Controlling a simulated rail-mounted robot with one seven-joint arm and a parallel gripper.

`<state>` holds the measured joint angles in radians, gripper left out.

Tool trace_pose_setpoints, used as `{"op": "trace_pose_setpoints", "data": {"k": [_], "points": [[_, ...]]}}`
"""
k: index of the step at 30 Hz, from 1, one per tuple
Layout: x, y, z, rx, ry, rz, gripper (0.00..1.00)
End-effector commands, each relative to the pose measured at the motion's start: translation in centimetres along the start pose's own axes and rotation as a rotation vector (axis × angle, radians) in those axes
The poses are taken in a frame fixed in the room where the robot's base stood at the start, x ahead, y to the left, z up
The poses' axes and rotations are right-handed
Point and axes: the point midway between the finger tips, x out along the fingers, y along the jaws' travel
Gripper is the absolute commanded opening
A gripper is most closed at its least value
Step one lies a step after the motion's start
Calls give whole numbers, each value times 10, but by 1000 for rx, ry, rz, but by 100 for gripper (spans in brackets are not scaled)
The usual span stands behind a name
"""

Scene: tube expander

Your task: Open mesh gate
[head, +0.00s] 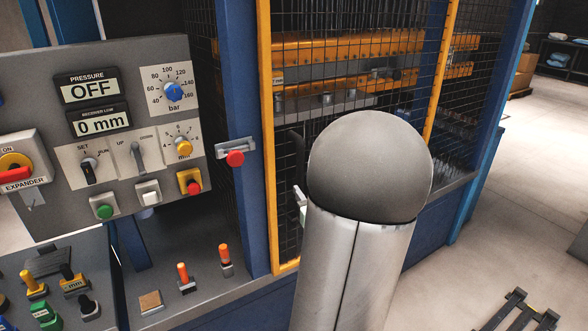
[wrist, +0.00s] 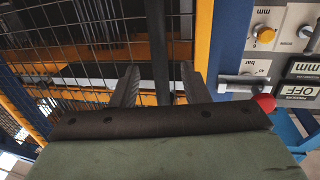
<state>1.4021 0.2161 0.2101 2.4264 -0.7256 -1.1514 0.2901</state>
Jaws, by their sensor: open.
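The mesh gate is a black wire panel in a yellow frame (head: 266,120). It stands shut against the blue post, and its yellow frame also shows in the wrist view (wrist: 204,35). A dark upright handle bar (wrist: 158,45) runs down the gate near that edge. My gripper (wrist: 160,82) is open, with one finger on each side of the bar in the wrist view. I cannot tell whether the fingers touch it. A latch with a red knob (head: 235,158) sits on the post beside the gate, also in the wrist view (wrist: 265,103). My arm hides most of my gripper in the head view.
A grey control panel (head: 60,140) with dials and buttons stands left of the gate. Orange-topped tools (head: 184,275) stand on the ledge below. Yellow press beams (head: 350,45) show behind the mesh. The floor (head: 500,230) at right is mostly clear, with a dark frame (head: 515,312) low down.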

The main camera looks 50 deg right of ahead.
Motion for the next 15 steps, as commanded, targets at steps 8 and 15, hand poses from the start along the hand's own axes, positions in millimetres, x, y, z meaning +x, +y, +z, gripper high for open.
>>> {"op": "trace_pose_setpoints", "data": {"k": [8,15], "points": [[58,0,-1,2,0,-2,41],[82,0,-1,0,0,0,41]]}}
